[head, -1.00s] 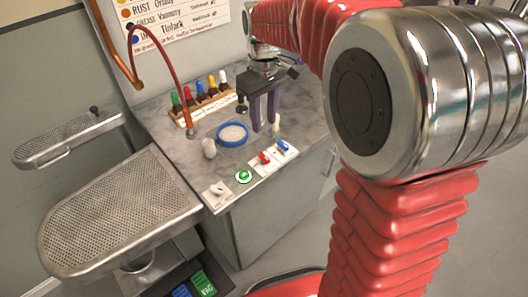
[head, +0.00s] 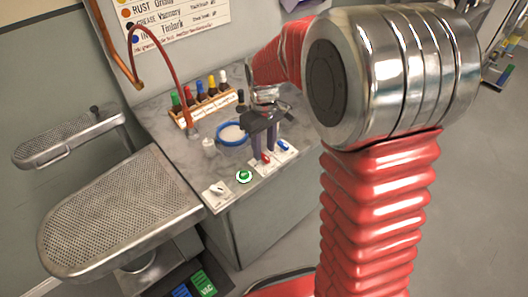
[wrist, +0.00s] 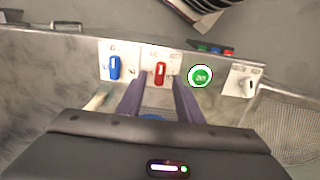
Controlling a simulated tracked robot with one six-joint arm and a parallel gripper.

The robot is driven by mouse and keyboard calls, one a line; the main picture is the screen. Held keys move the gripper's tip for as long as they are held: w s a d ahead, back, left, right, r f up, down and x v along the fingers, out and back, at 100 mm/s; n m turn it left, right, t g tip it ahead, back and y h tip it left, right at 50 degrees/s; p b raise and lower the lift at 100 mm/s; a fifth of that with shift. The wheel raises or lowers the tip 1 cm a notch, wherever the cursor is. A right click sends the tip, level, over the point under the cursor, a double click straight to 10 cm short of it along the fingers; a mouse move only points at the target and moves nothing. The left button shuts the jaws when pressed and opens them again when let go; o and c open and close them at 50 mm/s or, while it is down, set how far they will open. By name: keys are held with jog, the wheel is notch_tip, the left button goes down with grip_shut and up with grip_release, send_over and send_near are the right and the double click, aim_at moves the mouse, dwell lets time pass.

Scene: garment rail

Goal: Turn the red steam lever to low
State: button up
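The red steam lever (head: 266,158) sits on a white plate at the front edge of the grey counter. In the wrist view the red lever (wrist: 160,72) stands upright in the picture on its plate, just beyond and between my fingertips. My gripper (head: 263,148) points down over the counter, close behind the lever. Its two purple fingers (wrist: 160,92) are apart with a gap between them. I cannot tell whether either finger touches the lever. The small print on the lever's plate is too blurred to read.
A blue lever (head: 283,145) is right of the red one; a green button (head: 244,176) and a white switch (head: 217,189) are left. A blue-rimmed dish (head: 233,134) and a bottle rack (head: 207,104) stand behind. The perforated board (head: 120,215) lies left.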

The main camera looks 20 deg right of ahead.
aim_at(264, 160)
jog(key=shift+f, duration=1.2)
jog(key=shift+c, duration=0.4)
grip_shut()
